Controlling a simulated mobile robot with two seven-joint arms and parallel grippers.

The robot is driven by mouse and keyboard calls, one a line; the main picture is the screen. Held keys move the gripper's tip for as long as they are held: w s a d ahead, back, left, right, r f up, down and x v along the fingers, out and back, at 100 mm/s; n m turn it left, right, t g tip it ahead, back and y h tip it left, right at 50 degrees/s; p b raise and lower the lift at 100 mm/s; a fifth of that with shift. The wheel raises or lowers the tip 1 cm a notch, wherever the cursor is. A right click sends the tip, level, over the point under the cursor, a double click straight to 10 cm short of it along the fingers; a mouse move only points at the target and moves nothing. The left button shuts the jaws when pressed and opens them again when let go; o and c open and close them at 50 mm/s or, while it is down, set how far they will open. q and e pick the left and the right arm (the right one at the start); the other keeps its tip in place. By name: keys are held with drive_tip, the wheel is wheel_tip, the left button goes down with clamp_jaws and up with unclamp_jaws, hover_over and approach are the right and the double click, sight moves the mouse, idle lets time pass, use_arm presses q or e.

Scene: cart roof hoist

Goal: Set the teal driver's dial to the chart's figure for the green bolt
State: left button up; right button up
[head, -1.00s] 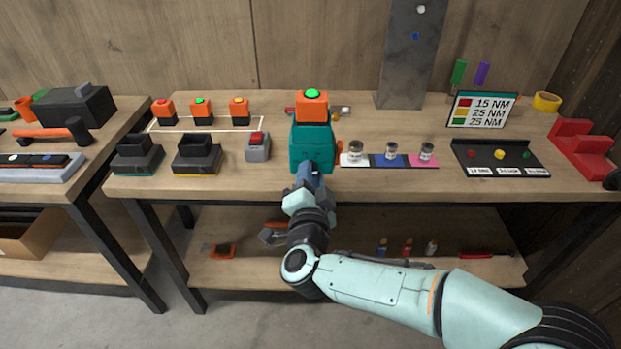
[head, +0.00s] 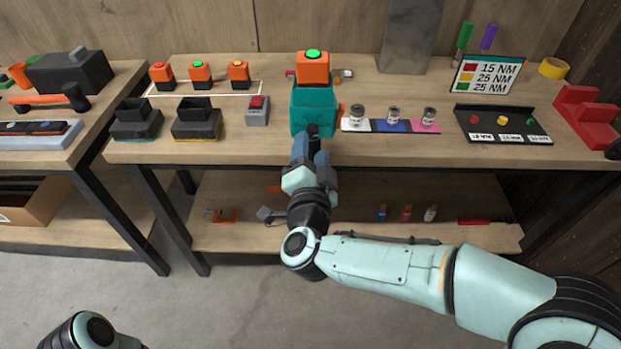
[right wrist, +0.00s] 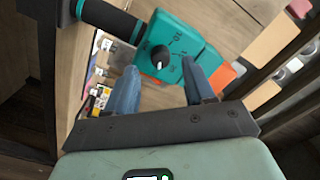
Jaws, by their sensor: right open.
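The teal driver (head: 312,107) stands on the bench, with an orange block and green button on top. In the right wrist view, the driver (right wrist: 190,42) shows its black dial (right wrist: 159,57) with a white pointer mark and printed numbers; the exact setting is too small to read. My right gripper (head: 312,137) is open at the driver's near side. Its two blue fingers (right wrist: 160,74) are apart, with the dial seen between their tips; contact is unclear. A green bolt (head: 529,121) sits in the black tray (head: 490,112). My left gripper is out of view.
Three orange-topped blocks (head: 200,72) stand back left, behind two black holders (head: 196,122) and a grey box with a red button (head: 257,110). Several small jars (head: 392,116) stand on a coloured strip right of the driver. A red stand (head: 582,115) is far right.

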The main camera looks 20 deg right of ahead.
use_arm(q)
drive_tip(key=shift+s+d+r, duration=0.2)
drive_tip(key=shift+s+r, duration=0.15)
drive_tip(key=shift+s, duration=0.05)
use_arm(e)
drive_tip(key=v, duration=0.9)
drive_tip(key=shift+s, duration=0.4)
drive_tip(key=shift+a, duration=0.1)
